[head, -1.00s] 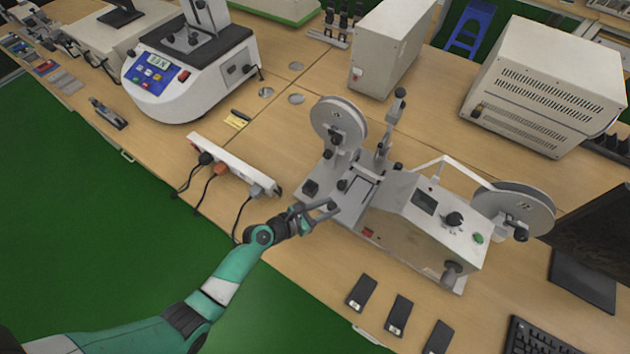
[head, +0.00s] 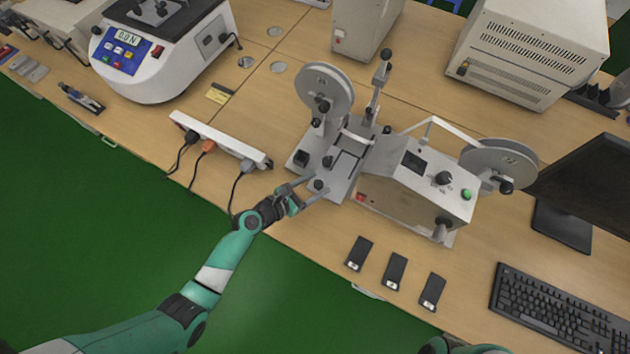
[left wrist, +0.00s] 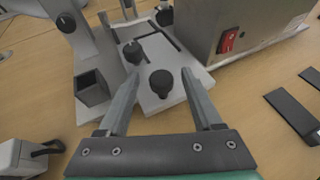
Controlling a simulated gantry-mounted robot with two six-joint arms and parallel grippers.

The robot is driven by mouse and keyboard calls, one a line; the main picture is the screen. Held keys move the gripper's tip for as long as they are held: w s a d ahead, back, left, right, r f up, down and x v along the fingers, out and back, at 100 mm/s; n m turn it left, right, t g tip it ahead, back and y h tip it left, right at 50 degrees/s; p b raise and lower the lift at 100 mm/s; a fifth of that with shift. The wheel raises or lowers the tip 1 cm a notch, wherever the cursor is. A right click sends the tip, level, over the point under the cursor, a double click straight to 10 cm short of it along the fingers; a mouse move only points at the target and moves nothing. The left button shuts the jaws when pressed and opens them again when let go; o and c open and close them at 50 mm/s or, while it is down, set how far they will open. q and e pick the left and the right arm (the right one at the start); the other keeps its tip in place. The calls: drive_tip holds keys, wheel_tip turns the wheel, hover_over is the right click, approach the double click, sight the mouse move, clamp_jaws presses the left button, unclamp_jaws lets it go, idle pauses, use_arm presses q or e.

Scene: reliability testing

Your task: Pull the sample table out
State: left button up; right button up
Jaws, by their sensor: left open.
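The white tester with two reels (head: 415,200) stands on the wooden bench. Its sample table appears to be the low pale plate (left wrist: 163,92) at its left end, which carries black knobs. My left gripper (head: 317,186) is open at the near edge of this plate. In the left wrist view its two fingers (left wrist: 160,76) stand apart on either side of the front black knob (left wrist: 161,84); I cannot tell whether they touch it. A second knob (left wrist: 134,52) sits farther back. A teal piece of my right arm shows at the bottom edge; its gripper is out of view.
A white power strip (head: 220,140) with cables lies left of the tester. Several black rectangular pieces (head: 396,271) lie on the bench in front, with a keyboard (head: 555,308) and monitor (head: 590,195) at right.

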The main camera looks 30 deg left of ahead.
use_arm(q)
drive_tip(key=shift+s+a+r, duration=0.15)
drive_tip(key=shift+s+r, duration=0.1)
drive_tip(key=shift+s, duration=0.05)
drive_tip(key=p+v, duration=0.3)
drive_tip(key=v, duration=0.7)
drive_tip(key=shift+s+p, duration=0.3)
drive_tip(key=shift+s, duration=0.15)
